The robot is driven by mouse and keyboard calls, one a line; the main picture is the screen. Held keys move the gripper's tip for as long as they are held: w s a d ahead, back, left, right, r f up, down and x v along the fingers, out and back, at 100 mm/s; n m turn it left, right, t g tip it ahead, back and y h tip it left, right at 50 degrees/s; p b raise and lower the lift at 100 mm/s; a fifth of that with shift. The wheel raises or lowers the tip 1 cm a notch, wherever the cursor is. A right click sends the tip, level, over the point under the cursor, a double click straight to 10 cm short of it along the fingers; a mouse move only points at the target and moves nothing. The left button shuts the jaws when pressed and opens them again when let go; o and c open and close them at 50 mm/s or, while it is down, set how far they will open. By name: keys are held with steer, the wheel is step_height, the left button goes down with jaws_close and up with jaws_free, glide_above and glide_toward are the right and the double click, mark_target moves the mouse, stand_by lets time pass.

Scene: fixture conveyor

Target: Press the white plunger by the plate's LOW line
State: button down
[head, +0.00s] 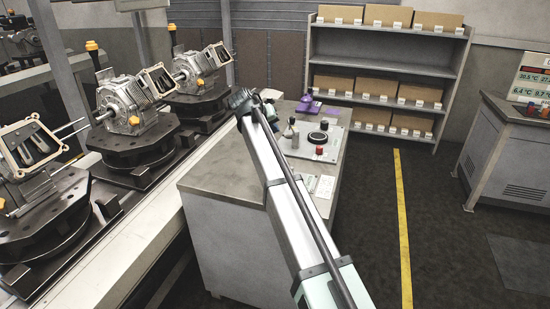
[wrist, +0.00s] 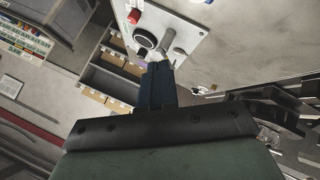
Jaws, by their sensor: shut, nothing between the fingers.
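The pale control plate (head: 333,132) lies on the bench and carries a black round dial (head: 318,137), a red knob (head: 320,150) and an upright pale metal post (head: 291,133). The wrist view also shows the plate (wrist: 190,30), the red knob (wrist: 133,15), the dial (wrist: 146,38) and the post (wrist: 168,38). A small pale round part (wrist: 180,52) sits on the plate right of the post; I cannot tell whether it is the white plunger. The LOW line is unreadable. My gripper (wrist: 160,68) is shut and empty, its tips overlapping the plate's edge in that view.
The bench (head: 225,175) also holds a purple item (head: 308,104) behind the plate and papers (head: 322,186) in front. A conveyor with motor fixtures (head: 130,105) runs on the left. Shelves with boxes (head: 385,60) stand behind. Floor right of the bench is clear.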

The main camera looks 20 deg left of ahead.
steer(key=shift+f, duration=4.2)
steer(key=shift+f, duration=0.1)
steer(key=shift+f, duration=0.35)
steer(key=shift+f, duration=0.6)
steer(key=shift+r, duration=1.05)
steer(key=shift+r, duration=2.5)
